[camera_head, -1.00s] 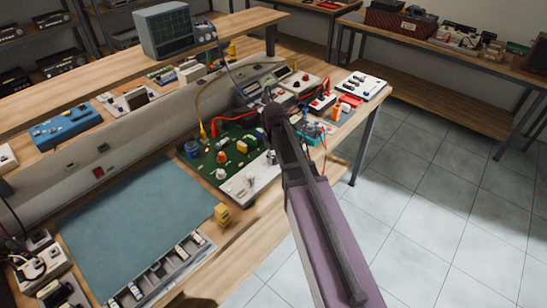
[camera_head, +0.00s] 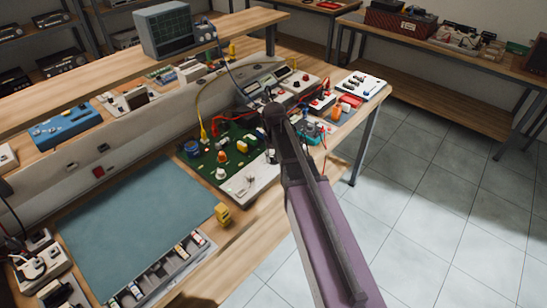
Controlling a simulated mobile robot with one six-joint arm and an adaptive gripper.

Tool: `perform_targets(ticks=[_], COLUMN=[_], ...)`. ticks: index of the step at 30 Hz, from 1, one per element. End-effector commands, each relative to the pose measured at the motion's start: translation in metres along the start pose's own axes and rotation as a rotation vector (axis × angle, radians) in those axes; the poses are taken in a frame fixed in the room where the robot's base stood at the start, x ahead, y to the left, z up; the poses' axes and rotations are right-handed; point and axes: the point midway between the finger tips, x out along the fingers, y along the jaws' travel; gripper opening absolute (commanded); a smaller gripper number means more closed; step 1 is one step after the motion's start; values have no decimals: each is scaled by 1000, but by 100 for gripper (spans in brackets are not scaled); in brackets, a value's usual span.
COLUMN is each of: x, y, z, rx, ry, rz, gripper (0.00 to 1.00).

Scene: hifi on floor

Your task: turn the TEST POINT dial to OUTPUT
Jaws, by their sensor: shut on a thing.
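A green circuit board (camera_head: 205,160) with several coloured knobs and parts lies on the bench, with a pale panel (camera_head: 245,184) along its near edge. My arm reaches from the lower right across the bench's front edge. My gripper (camera_head: 271,156) shows only as a small dark shape at the right end of the panel, largely hidden by my arm. It is shut on what appears to be the TEST POINT dial; the dial itself is covered. The dial's lettering and pointer are too small to read.
A blue-green mat (camera_head: 135,225) and a parts tray (camera_head: 165,270) lie to the left. A small yellow block (camera_head: 222,214) sits near the front edge. Meters (camera_head: 262,82) and red and yellow leads crowd behind the board. Open floor (camera_head: 430,210) is at right.

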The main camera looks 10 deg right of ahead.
Motion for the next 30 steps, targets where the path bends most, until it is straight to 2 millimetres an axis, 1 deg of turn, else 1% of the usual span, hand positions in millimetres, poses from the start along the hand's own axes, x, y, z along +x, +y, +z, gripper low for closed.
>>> perform_targets(ticks=[3,10,23,24,27,30], x=[0,0,0,0,0,0], y=[-1,0,0,0,0,0], z=[1,2,2,2,2,1], rx=[68,145,157,157,157,157], ry=[-3,-3,-4,-4,-3,-2], rz=[-2,-1,0,0,0,0], gripper=[0,0,0,52,78,78])
